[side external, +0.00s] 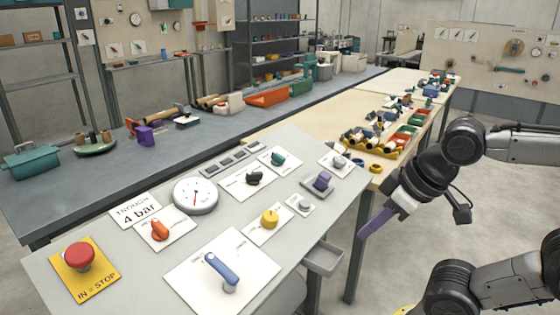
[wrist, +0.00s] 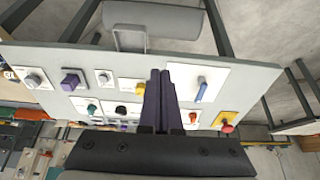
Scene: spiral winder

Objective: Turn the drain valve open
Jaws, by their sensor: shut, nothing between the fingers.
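The sloped grey control panel (side external: 120,213) carries several knobs and levers; their small labels are unreadable, so I cannot tell which is the drain valve. A blue lever (side external: 222,272) stands on a large white plate at the front; it also shows in the wrist view (wrist: 201,90), right of my fingers. A yellow knob (side external: 270,218) and an orange knob (side external: 159,230) sit on white plates. My gripper (side external: 364,235) has purple fingers pressed together, empty, right of the panel and touching nothing visible. In the wrist view its fingers (wrist: 160,74) cover part of the panel.
A red stop button (side external: 78,257) stands at the panel's left. A round gauge (side external: 195,195), a black knob (side external: 254,178), a teal knob (side external: 278,158) and a purple block-shaped knob (side external: 322,181) are also there. A grey tray (side external: 324,258) hangs below the panel's right edge.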

